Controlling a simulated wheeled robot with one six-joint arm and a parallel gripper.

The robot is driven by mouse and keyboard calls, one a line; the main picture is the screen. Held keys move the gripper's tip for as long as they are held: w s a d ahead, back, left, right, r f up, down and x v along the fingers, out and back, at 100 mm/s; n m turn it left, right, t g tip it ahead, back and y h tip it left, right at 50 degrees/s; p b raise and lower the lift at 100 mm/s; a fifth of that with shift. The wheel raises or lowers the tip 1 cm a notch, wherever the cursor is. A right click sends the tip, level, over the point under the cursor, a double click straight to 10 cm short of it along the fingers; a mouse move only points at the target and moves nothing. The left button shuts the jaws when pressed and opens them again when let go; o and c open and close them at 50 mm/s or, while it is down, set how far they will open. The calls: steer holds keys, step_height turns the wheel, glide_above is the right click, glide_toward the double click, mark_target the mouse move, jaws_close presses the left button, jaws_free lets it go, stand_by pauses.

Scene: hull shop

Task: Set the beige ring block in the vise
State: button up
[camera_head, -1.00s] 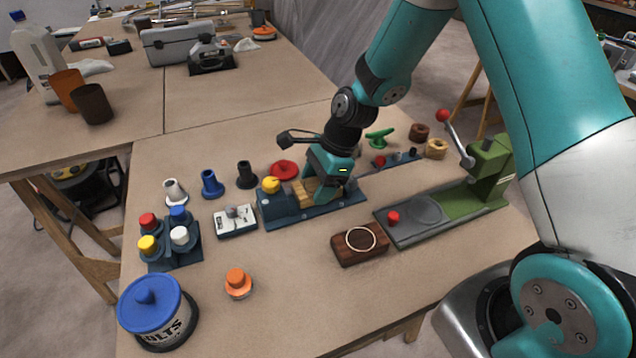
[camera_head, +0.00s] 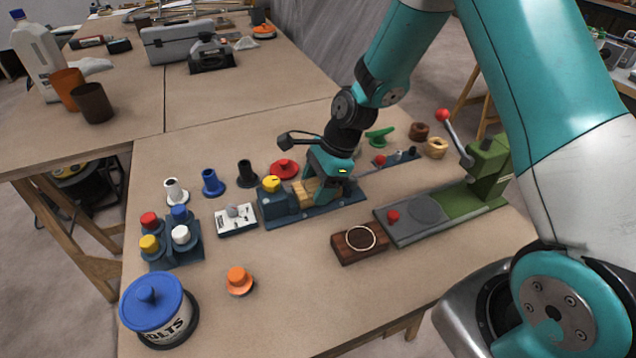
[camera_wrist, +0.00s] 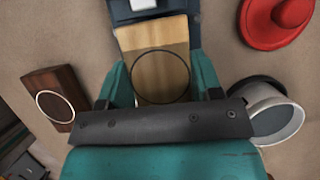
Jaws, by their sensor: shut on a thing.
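The beige ring block (camera_wrist: 160,70) is a pale wooden block with a dark ring on its face. In the wrist view it lies between the fingers of my gripper (camera_wrist: 158,88), which is shut on it. The vise (camera_head: 278,214) is dark blue with a yellow knob on its left end. In the head view the block (camera_head: 303,193) is low at the vise, right of the knobbed end, and my gripper (camera_head: 322,190) partly covers it. The block's far end meets or overlaps the vise's dark part (camera_wrist: 122,12) in the wrist view. Its underside is hidden, so I cannot tell if it rests fully.
A dark brown block with a pale ring (camera_head: 350,253) lies right of the vise, beside a grey-green lever press (camera_head: 425,226). A red disc knob (camera_head: 284,168) stands behind the vise. A switch box (camera_head: 236,222) is at its left. The table in front is mostly clear.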

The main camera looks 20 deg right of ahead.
steer(key=shift+f, duration=0.4)
steer(key=o, duration=0.7)
steer(key=shift+r, duration=0.1)
steer(key=p+v, duration=1)
steer(key=v, duration=0.1)
